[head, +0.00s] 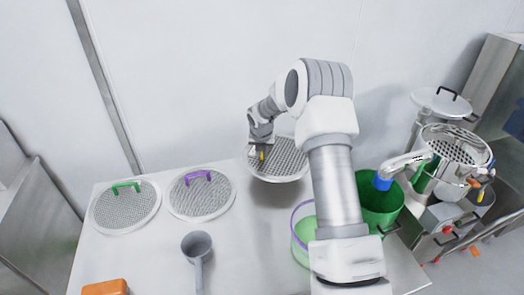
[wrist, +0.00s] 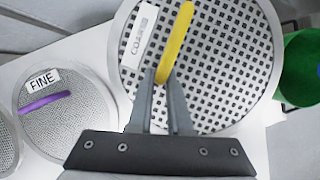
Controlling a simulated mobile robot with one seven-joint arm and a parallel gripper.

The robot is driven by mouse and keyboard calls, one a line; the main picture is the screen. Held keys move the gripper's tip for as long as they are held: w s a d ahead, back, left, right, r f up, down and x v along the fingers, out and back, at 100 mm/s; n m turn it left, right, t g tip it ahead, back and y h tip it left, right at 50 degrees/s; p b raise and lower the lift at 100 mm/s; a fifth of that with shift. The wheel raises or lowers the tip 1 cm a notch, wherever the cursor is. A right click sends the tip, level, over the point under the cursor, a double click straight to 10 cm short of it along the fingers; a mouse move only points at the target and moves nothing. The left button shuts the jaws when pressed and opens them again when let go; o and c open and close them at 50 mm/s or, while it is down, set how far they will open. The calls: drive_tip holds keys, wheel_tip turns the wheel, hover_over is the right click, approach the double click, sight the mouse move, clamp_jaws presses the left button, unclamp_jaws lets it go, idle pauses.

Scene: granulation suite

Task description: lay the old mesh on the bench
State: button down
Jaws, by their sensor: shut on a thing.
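The mesh in my grip is a round perforated disc (head: 283,168) with a pale rim and a yellow handle (wrist: 175,42). My gripper (wrist: 163,82) is shut on the yellow handle; in the head view my gripper (head: 257,152) is partly hidden by the wrist. The mesh is over the back of the pale bench (head: 150,255); I cannot tell whether it touches the top.
A mesh with a purple handle (head: 201,195), labelled FINE, and one with a green handle (head: 124,207) lie on the bench to the left. A grey scoop (head: 197,246), an orange block (head: 105,287), a clear container (head: 301,232) and a green bucket (head: 382,208) stand around. Machinery (head: 455,160) is at right.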

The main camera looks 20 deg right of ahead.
sight(263, 167)
drive_tip(key=shift+f+b, duration=1.45)
drive_tip(key=shift+f, duration=1.45)
drive_tip(key=shift+s, duration=0.2)
drive_tip(key=shift+s+a, duration=0.25)
drive_tip(key=shift+s, duration=0.85)
drive_tip(key=shift+f+b, duration=0.75)
drive_tip(key=shift+f, duration=0.2)
drive_tip(key=c, duration=0.8)
unclamp_jaws()
drive_tip(key=shift+o, duration=0.2)
drive_tip(key=p+v, duration=0.1)
drive_tip(key=v, duration=1.6)
drive_tip(key=shift+r+p, duration=0.25)
drive_tip(key=shift+p, duration=0.05)
